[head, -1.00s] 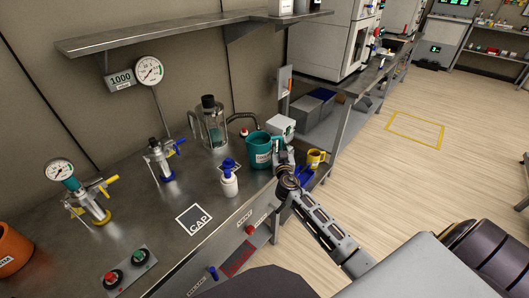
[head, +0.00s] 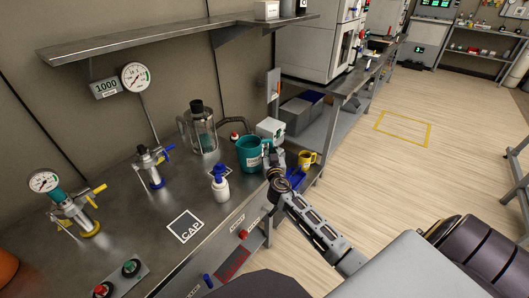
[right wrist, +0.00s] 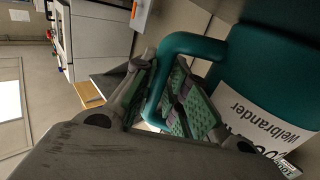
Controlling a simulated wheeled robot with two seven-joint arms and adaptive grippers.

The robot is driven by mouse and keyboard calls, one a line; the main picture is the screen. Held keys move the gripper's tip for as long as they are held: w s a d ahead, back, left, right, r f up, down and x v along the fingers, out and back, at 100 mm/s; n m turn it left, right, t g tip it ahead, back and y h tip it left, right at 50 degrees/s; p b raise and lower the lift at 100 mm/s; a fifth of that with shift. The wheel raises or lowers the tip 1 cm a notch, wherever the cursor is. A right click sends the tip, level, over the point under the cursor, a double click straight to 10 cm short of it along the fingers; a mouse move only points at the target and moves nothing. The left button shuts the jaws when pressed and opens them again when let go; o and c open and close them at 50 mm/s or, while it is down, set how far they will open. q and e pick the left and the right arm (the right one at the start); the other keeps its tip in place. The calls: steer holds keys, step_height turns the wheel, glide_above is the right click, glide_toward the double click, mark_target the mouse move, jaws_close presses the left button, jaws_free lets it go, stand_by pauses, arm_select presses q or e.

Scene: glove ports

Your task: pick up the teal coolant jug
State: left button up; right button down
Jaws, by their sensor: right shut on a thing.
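The teal coolant jug (head: 249,155) stands upright near the right end of the metal bench, its handle towards the right. My right gripper (head: 271,158) is at the handle side of the jug. In the right wrist view, the jug (right wrist: 262,65) fills the right side with a white label, and the fingers of my right gripper (right wrist: 165,85) are shut around its teal handle (right wrist: 190,42). I cannot tell whether the jug's base touches the bench. My left gripper is not in view.
A white bottle with a blue top (head: 220,186) stands left of the jug, and a clear canister (head: 202,130) behind it. A white box (head: 270,130) and a yellow mug (head: 306,159) are close on the right. A shelf (head: 180,38) overhangs the bench.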

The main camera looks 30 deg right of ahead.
steer(key=shift+r, duration=0.2)
steer(key=shift+r, duration=0.4)
step_height(320, 180, up, 2)
steer(key=shift+r+p, duration=0.1)
steer(key=shift+p, duration=0.25)
steer(key=shift+s+r, duration=0.1)
steer(key=shift+r, duration=0.1)
steer(key=v, duration=0.4)
steer(key=shift+s+a+f, duration=0.15)
steer(key=shift+s+a, duration=0.05)
steer(key=shift+s, duration=0.15)
steer(key=b, duration=0.2)
glide_toward(270, 143)
steer(key=shift+v, duration=3.6)
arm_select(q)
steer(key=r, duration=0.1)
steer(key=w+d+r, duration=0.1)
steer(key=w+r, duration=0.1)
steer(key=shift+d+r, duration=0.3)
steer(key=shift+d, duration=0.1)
arm_select(e)
steer(key=shift+d, duration=0.15)
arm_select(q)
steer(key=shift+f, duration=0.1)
arm_select(e)
steer(key=shift+s, duration=0.2)
